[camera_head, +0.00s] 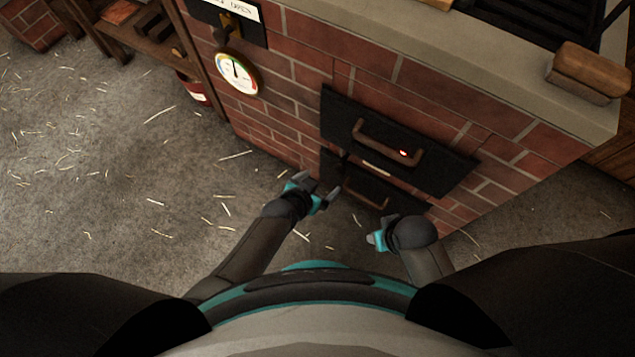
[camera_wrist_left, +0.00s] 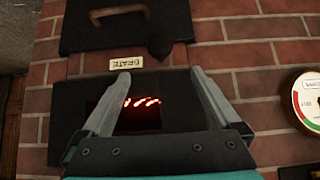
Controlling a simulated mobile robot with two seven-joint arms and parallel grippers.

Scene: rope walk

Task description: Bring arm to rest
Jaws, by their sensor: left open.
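My left gripper (camera_head: 320,192) is open in front of the brick furnace's lower front, near the lower black door (camera_head: 375,192) with its curved handle. In the left wrist view its two fingers (camera_wrist_left: 159,76) stand well apart with nothing between them. Beyond them is a dark opening (camera_wrist_left: 135,118) with red glowing embers and an upside-down GRATE label (camera_wrist_left: 126,63). I cannot tell whether the fingertips touch the furnace. My right gripper (camera_head: 376,239) is low in front of me, right of the left one; its jaw gap does not show clearly.
The brick furnace (camera_head: 430,100) fills the upper right, with an upper black door (camera_head: 345,112), a round gauge (camera_head: 237,73) and a wooden block (camera_head: 592,72) on its ledge. A wooden shelf (camera_head: 185,50) stands left of it. The straw-strewn floor (camera_head: 110,180) is open at left.

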